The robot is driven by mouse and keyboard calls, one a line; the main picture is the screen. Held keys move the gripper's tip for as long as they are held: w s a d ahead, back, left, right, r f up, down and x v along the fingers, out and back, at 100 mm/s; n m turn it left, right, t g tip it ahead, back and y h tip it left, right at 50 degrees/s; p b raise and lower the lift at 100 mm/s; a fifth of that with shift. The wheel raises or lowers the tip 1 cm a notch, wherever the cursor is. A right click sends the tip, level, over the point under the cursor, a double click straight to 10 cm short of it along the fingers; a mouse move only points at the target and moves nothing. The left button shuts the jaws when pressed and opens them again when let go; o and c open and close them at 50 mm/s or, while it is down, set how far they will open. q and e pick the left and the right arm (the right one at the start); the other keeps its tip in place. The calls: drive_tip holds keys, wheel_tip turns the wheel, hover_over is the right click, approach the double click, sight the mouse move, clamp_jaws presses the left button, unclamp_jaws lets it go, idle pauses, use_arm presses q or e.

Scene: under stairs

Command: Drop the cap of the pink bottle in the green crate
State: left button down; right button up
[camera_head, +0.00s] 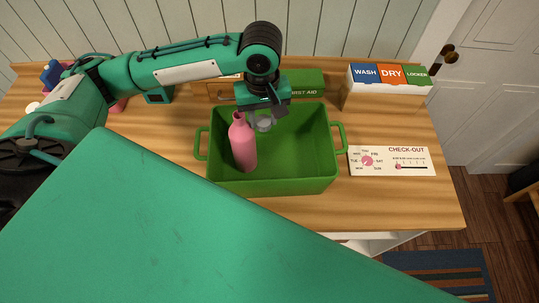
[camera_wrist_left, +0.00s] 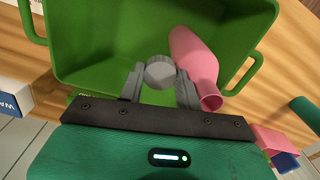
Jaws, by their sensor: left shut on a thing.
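The pink bottle (camera_head: 243,145) looks to be standing inside the green crate (camera_head: 287,184), at its left side, with its neck open and bare. The bottle also shows in the left wrist view (camera_wrist_left: 195,60), to the right of the fingers. My left gripper (camera_head: 264,121) is over the crate, pointing down, just right of the bottle's neck. It is shut on a round grey cap (camera_wrist_left: 160,73), held between its two fingertips above the crate floor (camera_wrist_left: 110,50). The cap is apart from the bottle. My right gripper is not in view.
A wash/dry/locker box (camera_head: 388,87) stands at the back right of the wooden table (camera_head: 400,125). A check-out board (camera_head: 391,161) lies right of the crate. A green first-aid box (camera_head: 308,83) is behind the crate. The crate's middle and right are empty.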

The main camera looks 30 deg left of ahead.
use_arm(q)
drive_tip(key=c, duration=0.9)
unclamp_jaws()
drive_tip(key=shift+r, duration=0.1)
drive_tip(key=shift+r+b, duration=0.4)
drive_tip(key=shift+r, duration=6.45)
